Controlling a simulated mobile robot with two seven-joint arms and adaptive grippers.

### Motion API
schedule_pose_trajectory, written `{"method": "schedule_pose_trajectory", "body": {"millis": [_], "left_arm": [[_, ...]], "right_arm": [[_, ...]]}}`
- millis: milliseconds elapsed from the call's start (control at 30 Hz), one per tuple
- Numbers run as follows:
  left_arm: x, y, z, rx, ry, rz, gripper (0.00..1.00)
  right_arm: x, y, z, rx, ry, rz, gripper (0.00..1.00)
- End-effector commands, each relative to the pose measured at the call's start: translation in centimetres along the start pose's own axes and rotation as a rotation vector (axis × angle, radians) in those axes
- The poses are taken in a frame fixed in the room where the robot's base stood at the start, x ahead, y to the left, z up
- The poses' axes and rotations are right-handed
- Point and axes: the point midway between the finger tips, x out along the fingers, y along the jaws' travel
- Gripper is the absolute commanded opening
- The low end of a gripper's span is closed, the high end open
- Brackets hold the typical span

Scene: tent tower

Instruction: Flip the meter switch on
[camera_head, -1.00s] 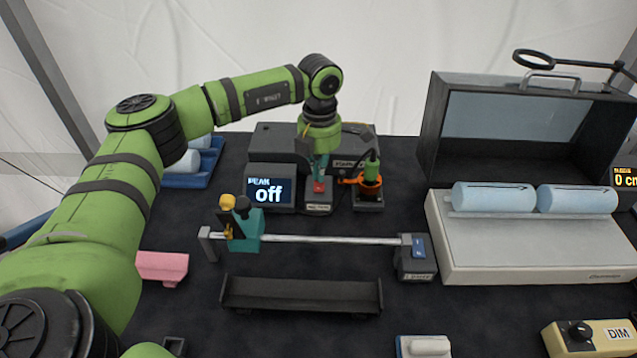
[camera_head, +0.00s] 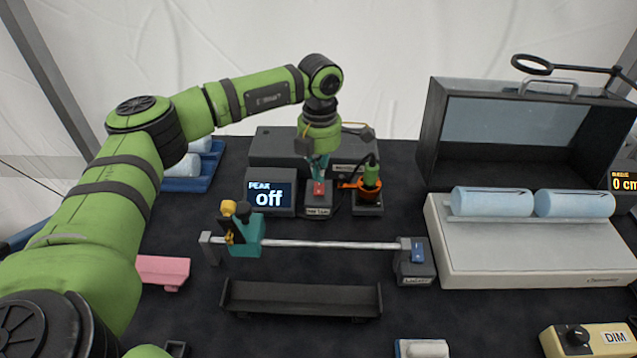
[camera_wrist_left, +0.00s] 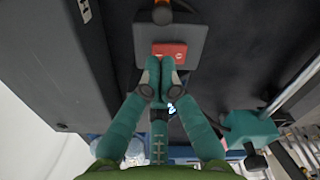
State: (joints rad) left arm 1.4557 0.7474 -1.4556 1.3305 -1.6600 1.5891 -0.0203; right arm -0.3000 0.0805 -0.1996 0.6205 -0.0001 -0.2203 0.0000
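The red switch (camera_head: 319,188) sits on a small dark box (camera_head: 318,211) with a label too small to read. To its left, the display (camera_head: 269,194) reads "PEAK off". My left gripper (camera_head: 320,169) points down right at the switch. In the left wrist view, its teal fingertips (camera_wrist_left: 160,75) are together with nothing visible between them, beside the near edge of the red switch (camera_wrist_left: 170,49). I cannot tell whether they touch it. My right gripper is in neither view.
An orange and green tool (camera_head: 369,186) stands in a holder close to the right of the switch. A dark grey case (camera_head: 275,147) lies behind. In front is a rail (camera_head: 330,243) with a teal slider (camera_head: 246,236). An open case with light blue cylinders (camera_head: 492,202) stands at right.

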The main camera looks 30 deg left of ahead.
Motion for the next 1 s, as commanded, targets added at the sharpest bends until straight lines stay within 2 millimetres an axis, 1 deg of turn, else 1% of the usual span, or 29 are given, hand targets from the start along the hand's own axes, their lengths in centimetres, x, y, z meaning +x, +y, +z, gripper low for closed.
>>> {"method": "schedule_pose_trajectory", "body": {"millis": [33, 533, 633, 1000], "left_arm": [[-0.8, 0.0, 0.0, 0.000, -0.001, 0.001, 0.00], [-4.8, 0.1, 0.0, -0.001, -0.003, 0.001, 0.00], [-5.1, 0.1, 0.0, -0.001, -0.003, 0.001, 0.00], [-5.0, 0.1, 0.0, -0.001, -0.003, 0.001, 0.00]], "right_arm": [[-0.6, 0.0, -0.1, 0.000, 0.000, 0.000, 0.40], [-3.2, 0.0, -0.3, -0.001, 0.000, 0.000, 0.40], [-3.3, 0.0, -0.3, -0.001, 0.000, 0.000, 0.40], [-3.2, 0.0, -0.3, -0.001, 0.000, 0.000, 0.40]]}}
